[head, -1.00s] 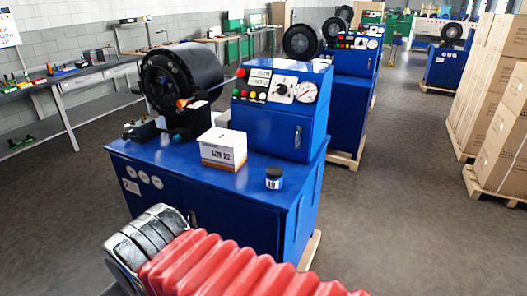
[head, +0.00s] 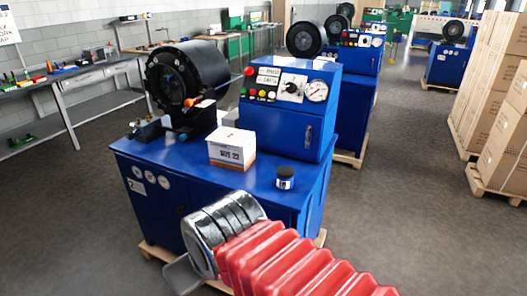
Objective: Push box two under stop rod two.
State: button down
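A white box with an orange lower edge and a printed size label (head: 231,149), likely box two, stands on the blue top of the nearest crimper (head: 155,153). This crimper's front plate seems to read 2. The box is in front of the control cabinet, right of the black crimping head (head: 184,78). I cannot clearly make out stop rod two; small orange and dark parts are in front of the head. My gripper (head: 184,276) is low at the machine's near side, apart from the box. Only a grey part of it shows beyond my silver wrist; its fingers are mostly hidden.
A small dark jar (head: 285,178) stands right of the box, near the top's front edge. The control cabinet (head: 288,108) rises behind the box. More blue crimpers stand behind. Stacked cartons on pallets (head: 497,120) are at the right, with open floor between.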

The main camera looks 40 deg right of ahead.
aim_at(228, 156)
jog(key=u, duration=0.05)
jog(key=i, duration=0.95)
jog(key=z, duration=0.05)
